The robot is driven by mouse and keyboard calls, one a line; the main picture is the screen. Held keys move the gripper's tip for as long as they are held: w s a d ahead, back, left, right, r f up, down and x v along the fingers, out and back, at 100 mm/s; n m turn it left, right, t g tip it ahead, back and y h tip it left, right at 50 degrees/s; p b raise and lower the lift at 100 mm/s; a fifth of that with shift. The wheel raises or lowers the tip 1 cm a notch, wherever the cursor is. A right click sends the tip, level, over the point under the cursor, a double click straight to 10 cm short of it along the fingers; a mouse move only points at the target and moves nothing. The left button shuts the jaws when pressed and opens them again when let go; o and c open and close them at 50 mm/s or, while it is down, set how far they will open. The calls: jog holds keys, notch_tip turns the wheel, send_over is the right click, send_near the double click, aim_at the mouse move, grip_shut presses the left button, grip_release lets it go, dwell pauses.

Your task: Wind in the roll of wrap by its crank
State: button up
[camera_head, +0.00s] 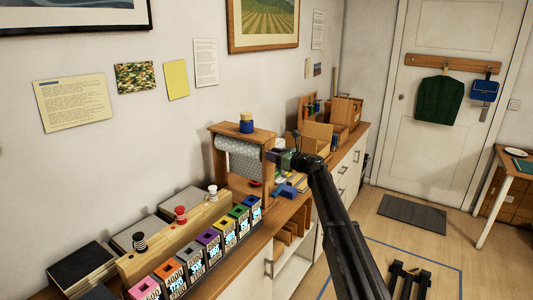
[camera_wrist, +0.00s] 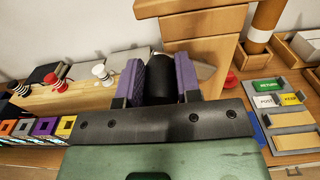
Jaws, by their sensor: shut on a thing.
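The roll of wrap (camera_head: 234,143), pale grey-green and patterned, sits in a wooden stand (camera_head: 216,158) on the counter. A sheet of it hangs down inside the stand. My gripper (camera_head: 284,158) is at the right side of the stand. In the wrist view its two purple-padded fingers are shut on the black crank handle (camera_wrist: 162,70), beside the stand's wooden side panel (camera_wrist: 205,38). The rest of the crank is mostly hidden by the fingers.
A blue-and-yellow object (camera_head: 246,124) stands on top of the stand. A grey tray with labelled blocks (camera_wrist: 292,118) lies to the right in the wrist view. Open boxes (camera_head: 318,135) stand behind.

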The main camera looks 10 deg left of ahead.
jog(key=shift+w+d+r, duration=0.1)
jog(key=shift+w+r, duration=0.25)
jog(key=shift+r, duration=0.25)
jog(key=shift+f, duration=0.15)
jog(key=shift+w+d+r+p, duration=0.2)
jog(key=shift+w+r+p, duration=0.15)
jog(key=shift+r+p, duration=0.2)
jog(key=shift+w+d, duration=0.1)
jog(key=shift+w, duration=0.15)
jog(key=shift+f, duration=0.1)
jog(key=o, duration=0.7)
jog(key=shift+w+d, duration=0.1)
jog(key=shift+o, duration=0.2)
